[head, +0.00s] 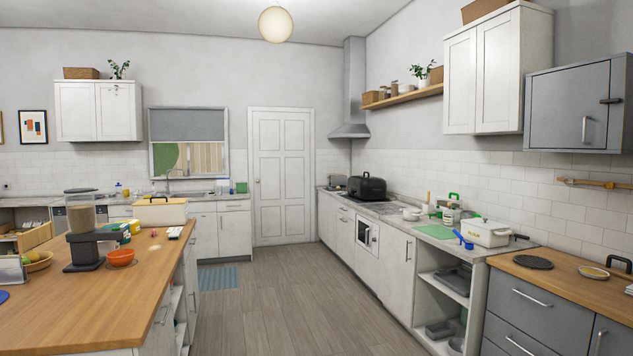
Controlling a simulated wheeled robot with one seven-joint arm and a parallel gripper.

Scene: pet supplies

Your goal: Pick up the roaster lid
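A black roaster-like vessel (357,189) stands at the far end of the right-hand counter, on or beside the hob. Its dark domed upper part looks like the roaster lid (372,181), and it appears to sit on the vessel. The seam between them is too small to make out clearly. My gripper is not in view.
The long right counter (398,216) also holds a green board (436,231), a white lidded box (487,232) and a blue item (464,241). A wooden-topped island (130,285) stands at left. The wooden floor (275,290) between is clear up to the white door (281,178).

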